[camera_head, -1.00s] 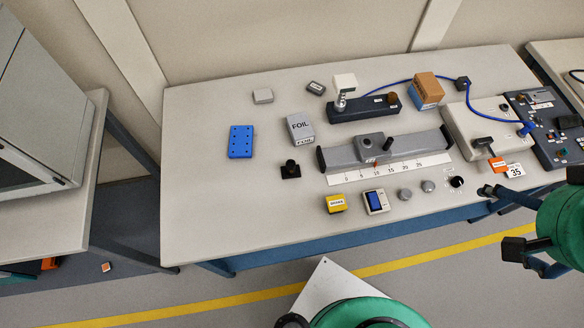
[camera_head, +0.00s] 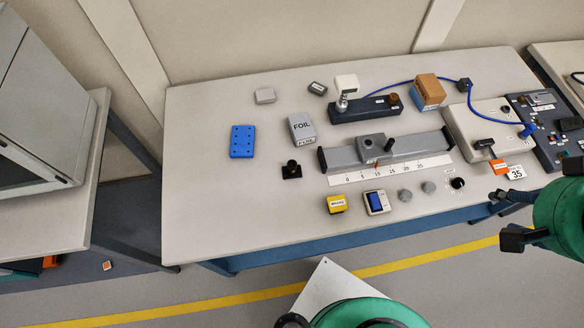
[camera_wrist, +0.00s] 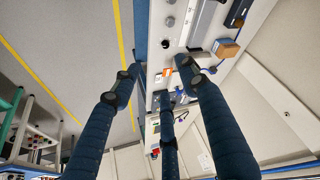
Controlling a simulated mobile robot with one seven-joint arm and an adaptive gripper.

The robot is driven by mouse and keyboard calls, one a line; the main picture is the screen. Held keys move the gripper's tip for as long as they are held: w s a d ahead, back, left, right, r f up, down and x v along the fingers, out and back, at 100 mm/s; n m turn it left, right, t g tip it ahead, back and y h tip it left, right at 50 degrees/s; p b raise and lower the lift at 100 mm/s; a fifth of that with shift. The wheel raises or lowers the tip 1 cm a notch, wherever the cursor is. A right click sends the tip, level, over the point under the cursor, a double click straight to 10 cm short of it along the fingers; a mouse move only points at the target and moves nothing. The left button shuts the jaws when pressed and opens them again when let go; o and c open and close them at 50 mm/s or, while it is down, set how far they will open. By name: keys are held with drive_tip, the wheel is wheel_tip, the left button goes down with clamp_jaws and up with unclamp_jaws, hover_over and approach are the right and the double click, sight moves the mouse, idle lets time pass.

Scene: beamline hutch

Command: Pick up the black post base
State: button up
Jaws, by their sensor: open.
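The black post base (camera_head: 291,170) is a small dark square foot with a short round knob on top. It stands upright on the light table (camera_head: 215,215), left of the grey rail with the ruler. My gripper (camera_head: 506,221) is at the table's front right edge in the head view, far to the right of the post base and apart from it. In the wrist view my gripper (camera_wrist: 163,86) has its dark blue fingers spread, with nothing between them. I cannot make out the post base in the wrist view.
The table's front left is clear.

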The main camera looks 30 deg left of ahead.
drive_tip(key=w+a+f+n+g+y+p, duration=0.1)
drive_tip(key=w+a+f+g+p, duration=0.1)
drive_tip(key=w+a, duration=0.65)
drive_tip(key=n+g+h+p, duration=0.1)
drive_tip(key=n+g+p, duration=0.2)
drive_tip(key=p, duration=0.3)
hover_over(292, 164)
wheel_tip(292, 164, down, 18)
drive_tip(key=shift+f, duration=0.1)
drive_tip(key=shift+d+f, duration=0.1)
drive_tip(key=shift+f+b, duration=1.05)
drive_tip(key=shift+f, duration=3.15)
